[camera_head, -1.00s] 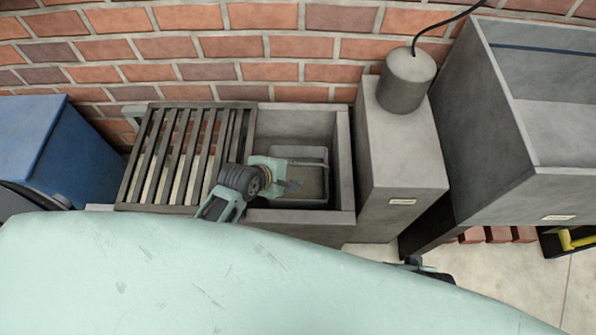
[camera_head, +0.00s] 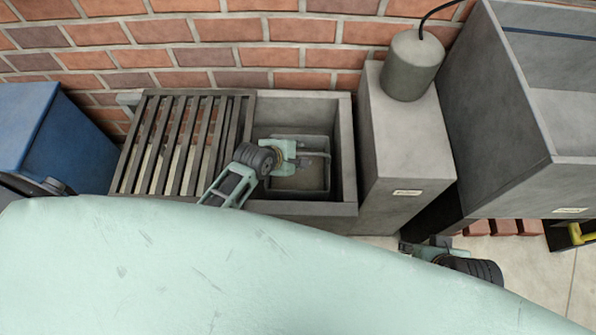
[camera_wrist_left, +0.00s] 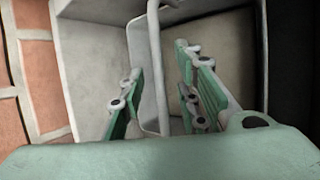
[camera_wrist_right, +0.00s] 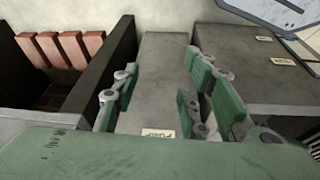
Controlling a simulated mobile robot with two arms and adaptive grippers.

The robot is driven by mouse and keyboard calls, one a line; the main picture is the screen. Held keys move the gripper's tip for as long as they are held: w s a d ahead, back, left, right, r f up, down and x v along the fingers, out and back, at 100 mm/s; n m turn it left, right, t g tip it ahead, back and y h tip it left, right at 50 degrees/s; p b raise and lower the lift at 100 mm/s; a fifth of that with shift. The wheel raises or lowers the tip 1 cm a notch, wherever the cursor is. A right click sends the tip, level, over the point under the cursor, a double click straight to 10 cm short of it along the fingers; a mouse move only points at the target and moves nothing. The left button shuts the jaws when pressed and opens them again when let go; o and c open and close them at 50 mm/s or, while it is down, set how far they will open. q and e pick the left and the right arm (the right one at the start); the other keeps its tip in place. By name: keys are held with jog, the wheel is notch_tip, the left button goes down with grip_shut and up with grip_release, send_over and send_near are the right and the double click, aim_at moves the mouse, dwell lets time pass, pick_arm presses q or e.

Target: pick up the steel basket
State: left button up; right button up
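The steel basket (camera_head: 296,184) is a grey open box inside the open right part of a concrete trough (camera_head: 346,150), beside a slatted rack. My left gripper (camera_head: 303,155) is over the basket at its thin bar handle. In the left wrist view the handle (camera_wrist_left: 157,75) runs between the two fingers of the left gripper (camera_wrist_left: 158,65), which stand apart on either side of it. Contact is not visible. My right gripper (camera_wrist_right: 157,72) is open and empty, away from the basket, and shows at the lower right of the head view (camera_head: 428,248).
The slatted rack (camera_head: 180,145) covers the trough's left part. A grey block (camera_head: 400,150) with a cylinder (camera_head: 411,66) on top stands right of it, then a large grey sink (camera_head: 500,120). A blue box (camera_head: 35,135) is at left. A brick wall (camera_head: 200,55) closes the back.

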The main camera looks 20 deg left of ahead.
pick_arm(q)
jog(key=shift+w+d+f, duration=0.1)
jog(key=shift+w+f, duration=0.25)
jog(key=shift+f, duration=0.05)
grip_shut()
pick_arm(e)
jog(key=shift+v, duration=0.9)
pick_arm(q)
jog(key=shift+r, duration=0.1)
